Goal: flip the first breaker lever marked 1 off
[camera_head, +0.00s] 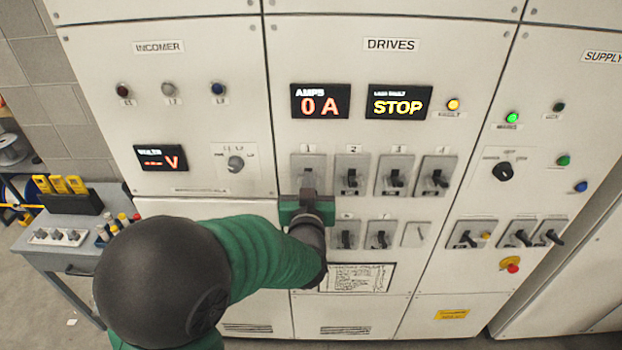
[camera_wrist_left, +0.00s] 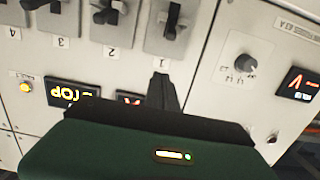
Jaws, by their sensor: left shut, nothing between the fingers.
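The breaker marked 1 (camera_head: 309,161) is the leftmost in the upper row under the DRIVES label. My left gripper (camera_head: 308,181) is in front of it, shut and empty, and hides most of its lever in the head view. In the left wrist view, which is upside down, the dark lever of breaker 1 (camera_wrist_left: 172,20) shows on its grey plate, above the shut fingertips (camera_wrist_left: 162,77). The fingers overlap the panel near the label 1. I cannot tell whether they touch it. My right gripper is in neither view.
Breakers 2 (camera_head: 351,178), 3 (camera_head: 396,179) and 4 (camera_head: 437,180) stand close to the right. A lower row of switches (camera_head: 379,236) lies beneath. The displays read 0 A (camera_head: 320,103) and STOP (camera_head: 398,104). A grey cart (camera_head: 48,258) stands at left.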

